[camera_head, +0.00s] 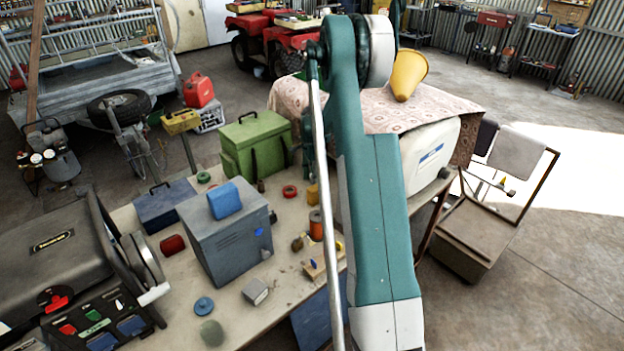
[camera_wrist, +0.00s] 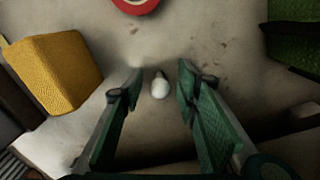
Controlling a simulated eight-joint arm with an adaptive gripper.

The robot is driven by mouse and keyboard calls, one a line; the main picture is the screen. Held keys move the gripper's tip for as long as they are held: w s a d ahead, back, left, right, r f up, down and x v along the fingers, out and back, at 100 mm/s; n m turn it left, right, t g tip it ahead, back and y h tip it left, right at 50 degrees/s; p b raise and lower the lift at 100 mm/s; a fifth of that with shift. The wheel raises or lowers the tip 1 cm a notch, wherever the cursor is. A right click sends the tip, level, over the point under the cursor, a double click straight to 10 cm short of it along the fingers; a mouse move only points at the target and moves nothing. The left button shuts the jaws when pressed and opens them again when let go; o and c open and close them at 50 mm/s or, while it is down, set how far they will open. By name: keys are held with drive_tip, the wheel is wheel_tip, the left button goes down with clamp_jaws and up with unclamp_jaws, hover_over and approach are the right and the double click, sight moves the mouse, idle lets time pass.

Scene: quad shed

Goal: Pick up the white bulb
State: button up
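The white bulb (camera_wrist: 160,89) lies on the bench top in the wrist view. It is small and rounded, with a darker base at its upper end. My gripper (camera_wrist: 158,90) is open, with one green finger on each side of the bulb in the picture. The fingers appear apart from the bulb, with bare bench showing between. How high the fingertips are above the bench I cannot tell. In the head view my arm covers part of the bench, and I cannot make out the bulb or the gripper's fingers there.
A yellow block-like object (camera_wrist: 54,72) is left of the fingers, and a red ring (camera_wrist: 135,4) lies beyond. A green case (camera_head: 254,146) stands on the bench (camera_head: 180,273), with a grey box (camera_head: 227,234) nearer. A white machine (camera_head: 429,155) is right of my arm.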

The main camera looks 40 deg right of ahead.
drive_tip(key=c, duration=0.7)
drive_tip(key=shift+c, duration=0.2)
drive_tip(key=shift+r, duration=0.15)
wheel_tip(320, 180, up, 18)
drive_tip(key=p, duration=0.1)
idle(0.7)
